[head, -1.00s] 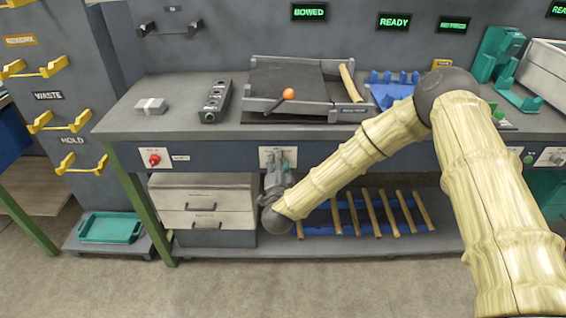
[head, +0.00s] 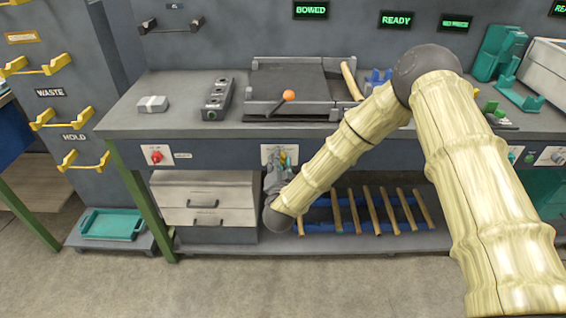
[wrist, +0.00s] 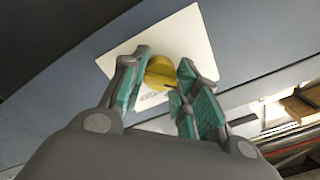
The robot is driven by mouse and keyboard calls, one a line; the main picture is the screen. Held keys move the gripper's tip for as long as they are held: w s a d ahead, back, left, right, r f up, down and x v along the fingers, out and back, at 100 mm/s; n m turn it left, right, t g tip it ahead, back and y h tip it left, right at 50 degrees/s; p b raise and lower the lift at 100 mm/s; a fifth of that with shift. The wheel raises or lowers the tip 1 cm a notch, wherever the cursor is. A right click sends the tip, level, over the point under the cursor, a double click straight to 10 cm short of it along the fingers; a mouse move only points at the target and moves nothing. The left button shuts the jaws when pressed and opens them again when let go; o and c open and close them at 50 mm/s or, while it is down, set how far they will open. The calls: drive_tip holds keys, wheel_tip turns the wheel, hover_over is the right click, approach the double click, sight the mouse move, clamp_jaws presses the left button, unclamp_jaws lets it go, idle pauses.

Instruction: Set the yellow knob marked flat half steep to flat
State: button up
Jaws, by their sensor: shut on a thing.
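The yellow knob (wrist: 160,73) sits on a white plate (wrist: 190,40) on the bench's front face. In the wrist view my gripper (wrist: 165,78) has its teal-padded fingers on either side of the knob and is shut on it. In the head view my gripper (head: 280,163) is at the white plate (head: 267,152) below the bench top, and the knob is mostly hidden behind the fingers. The plate's markings are too small and covered to read, so I cannot tell which setting the knob points at.
A red knob (head: 156,157) is on the same front face to the left. Drawers (head: 206,205) stand below, and a blue rack (head: 345,226) of wooden sticks lies on the low shelf. An orange-tipped lever (head: 288,96) is on the bench top above.

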drive_tip(key=o, duration=1)
drive_tip(key=shift+d, duration=0.1)
drive_tip(key=shift+o, duration=0.2)
drive_tip(key=s, duration=1.2)
